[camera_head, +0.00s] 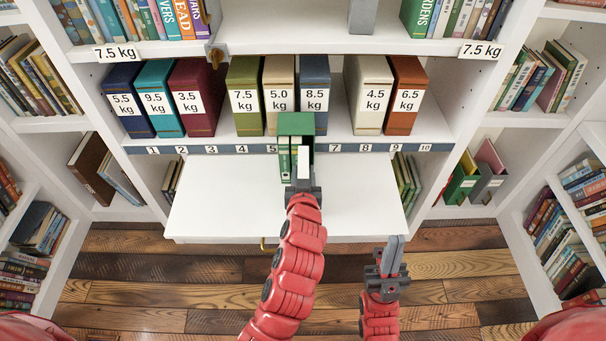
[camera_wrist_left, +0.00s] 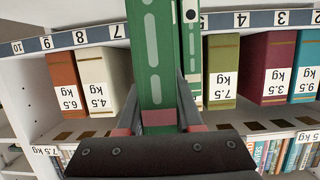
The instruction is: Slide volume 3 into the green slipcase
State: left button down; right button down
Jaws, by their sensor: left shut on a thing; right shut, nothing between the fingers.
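The green slipcase (camera_head: 296,123) stands upright on the pull-out white board, with its open side facing me. Green volume spines (camera_head: 285,158) show in its left part. My left gripper (camera_head: 302,186) is in front of the slipcase's right part. In the left wrist view its fingers (camera_wrist_left: 158,122) are shut on a green volume (camera_wrist_left: 152,60) with pale marks on its spine. Its number cannot be read. Another green spine (camera_wrist_left: 190,60) is close beside it. How deep the held volume sits in the slipcase is hidden. My right gripper (camera_head: 392,256) is shut and empty, low at the right.
The white board (camera_head: 220,200) is clear on both sides of the slipcase. Behind it, weight-labelled box files, such as the olive one (camera_head: 244,125), line a shelf above a numbered strip (camera_head: 220,149). Bookshelves flank both sides.

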pick_arm(q)
jog(key=shift+b, duration=0.7)
dwell(1.1)
jog(key=shift+w+d, duration=0.1)
jog(key=shift+w, duration=0.35)
jog(key=shift+c, duration=2.4)
grip_release()
jog(key=shift+s, duration=0.1)
jog(key=p+v, duration=0.8)
jog(key=v, duration=0.9)
jog(key=shift+d, duration=0.1)
